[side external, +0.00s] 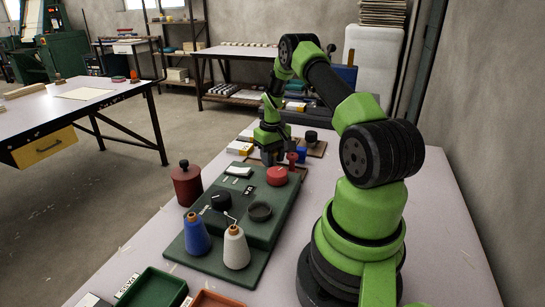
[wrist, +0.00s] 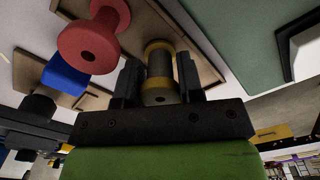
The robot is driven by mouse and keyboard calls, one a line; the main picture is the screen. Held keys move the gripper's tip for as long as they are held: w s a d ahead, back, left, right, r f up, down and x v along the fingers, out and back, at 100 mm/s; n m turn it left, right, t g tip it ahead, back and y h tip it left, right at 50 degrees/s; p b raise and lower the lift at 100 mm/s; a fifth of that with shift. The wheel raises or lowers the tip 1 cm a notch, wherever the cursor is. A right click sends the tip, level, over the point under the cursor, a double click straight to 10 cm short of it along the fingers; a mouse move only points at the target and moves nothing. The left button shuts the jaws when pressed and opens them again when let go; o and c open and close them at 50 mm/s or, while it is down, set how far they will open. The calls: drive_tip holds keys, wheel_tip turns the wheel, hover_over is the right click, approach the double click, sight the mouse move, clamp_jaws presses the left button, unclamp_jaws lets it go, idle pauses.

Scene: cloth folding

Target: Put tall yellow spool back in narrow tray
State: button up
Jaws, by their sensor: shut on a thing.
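My gripper (wrist: 159,88) is shut on the tall yellow spool (wrist: 158,50), which shows dark yellow bands and a darker, shaded middle in the wrist view. In the side view my gripper (side external: 271,157) is low at the far end of the green board, and its fingers and arm hide the spool.
A red spool (wrist: 94,38) and a blue block (wrist: 66,76) are close to the left of my gripper in the wrist view. The green board (side external: 262,221) holds a red round tin (side external: 277,176), a blue cone (side external: 196,233) and a white cone (side external: 236,248). A dark red canister (side external: 187,187) stands left.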

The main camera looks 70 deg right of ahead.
drive_tip(key=shift+f, duration=0.15)
drive_tip(key=o, duration=1)
drive_tip(key=shift+c, duration=0.2)
wheel_tip(320, 180, up, 12)
drive_tip(key=shift+r, duration=0.15)
drive_tip(key=w+a+r+n+t, duration=0.1)
drive_tip(key=w+a+r+t, duration=0.15)
drive_tip(key=a+r, duration=1.4)
drive_tip(key=s+a+n+t+y, duration=0.1)
drive_tip(key=s+a+t, duration=0.3)
drive_tip(key=s+a, duration=0.9)
drive_tip(key=a+y, duration=0.1)
drive_tip(key=a, duration=0.2)
drive_tip(key=shift+a+r+n+t, duration=0.2)
drive_tip(key=shift+a+n+t, duration=0.15)
drive_tip(key=shift+a+n, duration=0.05)
